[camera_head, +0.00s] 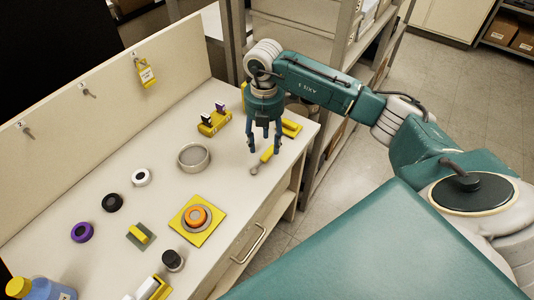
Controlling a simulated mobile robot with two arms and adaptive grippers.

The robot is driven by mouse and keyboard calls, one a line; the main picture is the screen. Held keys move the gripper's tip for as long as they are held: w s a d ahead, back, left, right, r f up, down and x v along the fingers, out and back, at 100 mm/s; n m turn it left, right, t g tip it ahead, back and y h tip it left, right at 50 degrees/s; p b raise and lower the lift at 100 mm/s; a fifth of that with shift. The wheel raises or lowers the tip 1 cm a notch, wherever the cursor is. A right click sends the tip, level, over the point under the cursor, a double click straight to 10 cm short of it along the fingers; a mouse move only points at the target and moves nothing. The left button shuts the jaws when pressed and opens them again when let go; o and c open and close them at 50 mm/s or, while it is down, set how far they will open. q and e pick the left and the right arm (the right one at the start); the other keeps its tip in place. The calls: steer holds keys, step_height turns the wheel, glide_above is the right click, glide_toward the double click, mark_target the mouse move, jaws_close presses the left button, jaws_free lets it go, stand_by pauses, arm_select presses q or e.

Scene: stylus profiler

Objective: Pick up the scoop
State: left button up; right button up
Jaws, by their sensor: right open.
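The scoop (266,155) appears to be the small tool with a yellow handle and a round grey end. It lies on the light bench top near the front edge, its grey end toward the lower left. My right gripper (264,147) points down above the scoop, with its fingers apart and nothing between them. In the picture the fingers stand on both sides of the handle's far part. I cannot tell the exact height of the fingertips over the bench. My left gripper is not in view.
A yellow block (291,128) lies just right of the gripper. A yellow holder (214,123) and a round grey dish (194,157) stand to the left. A yellow mat (184,220) bears an orange ring. A metal shelf post (341,60) rises behind my right arm.

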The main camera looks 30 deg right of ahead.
mark_target(265, 153)
steer(key=f, duration=0.3)
steer(key=shift+s+f+p, duration=0.25)
steer(key=shift+p, duration=0.15)
steer(key=shift+w+a+f, duration=0.1)
steer(key=shift+f, duration=0.15)
steer(key=c, duration=1.2)
steer(key=shift+o, duration=0.2)
steer(key=shift+r, duration=0.1)
step_height(265, 153, up, 20)
steer(key=b, duration=0.1)
steer(key=shift+b, duration=0.4)
steer(key=o, duration=0.5)
jaws_close()
